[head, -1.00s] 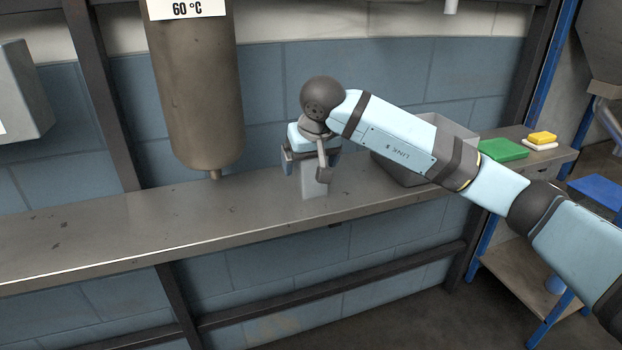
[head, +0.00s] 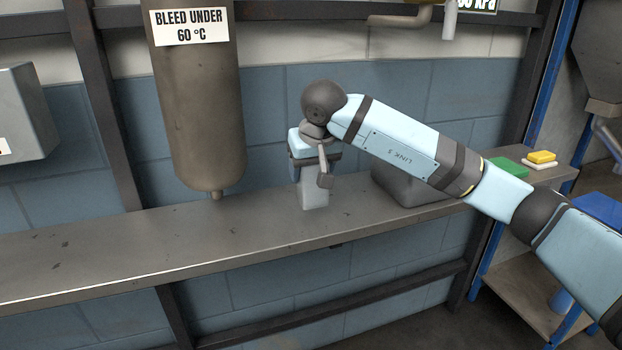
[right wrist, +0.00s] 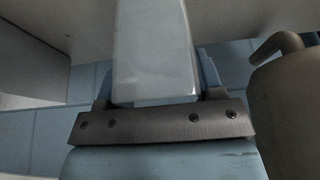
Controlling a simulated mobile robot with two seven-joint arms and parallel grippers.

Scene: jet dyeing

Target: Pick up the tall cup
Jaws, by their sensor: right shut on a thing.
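The tall cup (head: 314,192) is a pale grey, straight-sided vessel at the back shelf in the head view. My right gripper (head: 312,170) is above it with its fingers closed around its upper part. In the right wrist view the cup (right wrist: 152,50) stands between the two fingers of the gripper (right wrist: 158,85) and looks upright. The cup's base is at or very near the shelf top; I cannot tell whether it touches. The cup's top is hidden by the gripper. My left gripper is not in view.
The long metal shelf (head: 150,240) is clear to the left. A hanging brown tank (head: 190,110) is left of the gripper. A grey bin (head: 400,188) stands behind my right arm. Green (head: 510,166) and yellow (head: 541,156) blocks lie at the right end.

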